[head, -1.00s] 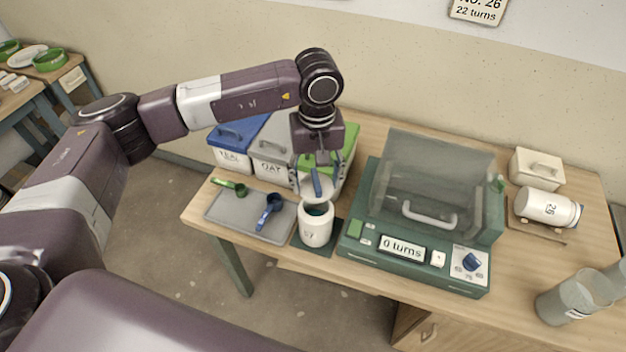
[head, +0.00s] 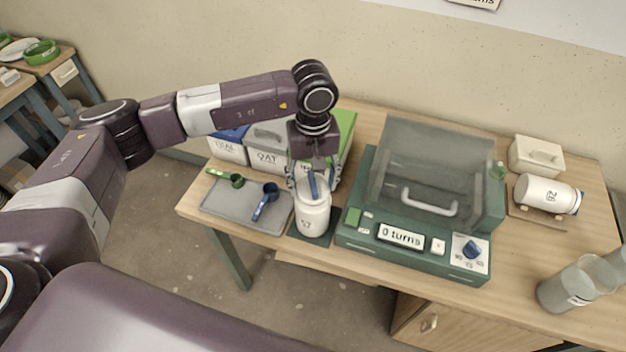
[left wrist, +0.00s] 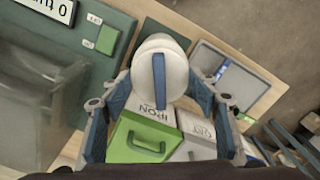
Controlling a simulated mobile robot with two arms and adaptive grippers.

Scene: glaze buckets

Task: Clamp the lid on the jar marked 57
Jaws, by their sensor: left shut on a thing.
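The white jar marked 57 (head: 313,222) stands upright on a dark green mat (head: 310,239) at the table's front edge. A white lid with a blue bar (head: 313,186) sits at the mouth of the jar, and the mouth is covered. In the left wrist view the lid (left wrist: 176,62) lies between my two fingers. My left gripper (head: 314,184) is shut on the lid, pointing down from above. I cannot tell whether the lid is seated flat or clamped. My right gripper is not in view.
A green machine (head: 405,244) reading "0 turns" stands close on the jar's right. A grey tray (head: 228,213) with a green scoop (head: 236,181) and a blue scoop (head: 266,203) lies left. Lidded buckets (head: 268,160) stand behind. Another jar (head: 545,194) lies on its side at right.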

